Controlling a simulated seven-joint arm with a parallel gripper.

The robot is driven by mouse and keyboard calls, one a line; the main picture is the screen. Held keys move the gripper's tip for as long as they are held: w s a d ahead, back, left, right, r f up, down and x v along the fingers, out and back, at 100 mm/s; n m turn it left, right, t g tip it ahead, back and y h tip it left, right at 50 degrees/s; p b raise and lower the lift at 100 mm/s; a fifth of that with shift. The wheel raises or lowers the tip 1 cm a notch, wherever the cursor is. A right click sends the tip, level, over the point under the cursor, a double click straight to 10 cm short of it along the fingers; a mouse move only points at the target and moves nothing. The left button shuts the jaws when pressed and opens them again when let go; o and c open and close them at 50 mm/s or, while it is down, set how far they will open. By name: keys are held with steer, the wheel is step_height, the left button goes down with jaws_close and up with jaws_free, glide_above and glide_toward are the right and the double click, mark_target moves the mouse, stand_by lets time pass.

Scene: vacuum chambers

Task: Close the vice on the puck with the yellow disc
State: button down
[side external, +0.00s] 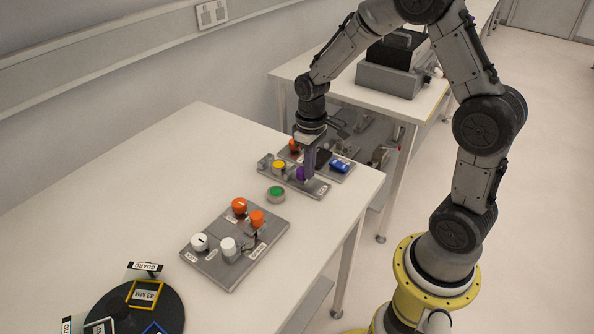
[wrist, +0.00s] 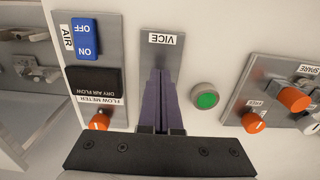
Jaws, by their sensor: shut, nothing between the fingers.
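The yellow disc (side external: 279,165) lies on the grey vice plate (side external: 318,189) in the side view. In the wrist view my purple fingers (wrist: 161,80) are together and empty over the plate labelled VICE (wrist: 165,55). The yellow disc, the puck and the vice jaws are hidden there by my gripper.
A green button (side external: 275,192) stands near the vice plate. An air panel with a blue switch (side external: 340,165) and orange knob (wrist: 99,121) lies on the other side. A plate with orange and white knobs (side external: 215,268) lies nearer the camera.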

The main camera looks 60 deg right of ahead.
steer(key=shift+w+r, duration=0.1)
steer(key=shift+w, duration=1.25)
steer(key=shift+s, duration=0.2)
steer(key=shift+s, duration=0.5)
steer(key=shift+s+r, duration=0.1)
steer(key=shift+r, duration=3.35)
